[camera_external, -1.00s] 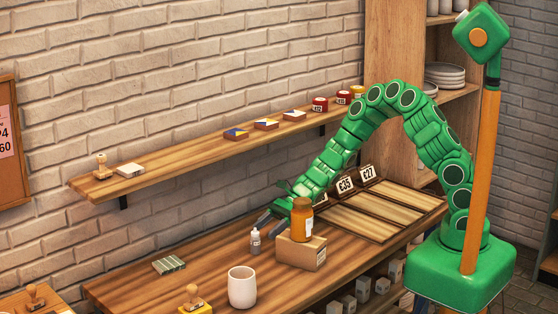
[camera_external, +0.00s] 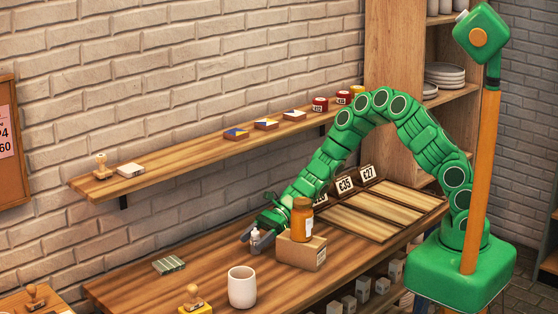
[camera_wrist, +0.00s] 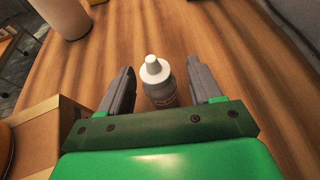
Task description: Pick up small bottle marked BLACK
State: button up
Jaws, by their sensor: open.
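In the wrist view the bottle (camera_wrist: 158,82) stands between the two open fingers of my gripper (camera_wrist: 160,90), with a gap on each side. The fingers do not appear to touch it.
A cardboard box (camera_external: 302,252) with an orange jar (camera_external: 302,220) on it stands close right of the bottle. A white cup (camera_external: 242,287) stands in front. A green striped block (camera_external: 168,265) lies to the left. The table (camera_external: 215,258) between them is clear.

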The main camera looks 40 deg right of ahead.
jog(key=c, duration=1)
jog(key=shift+r, duration=0.1)
jog(key=shift+c, duration=0.2)
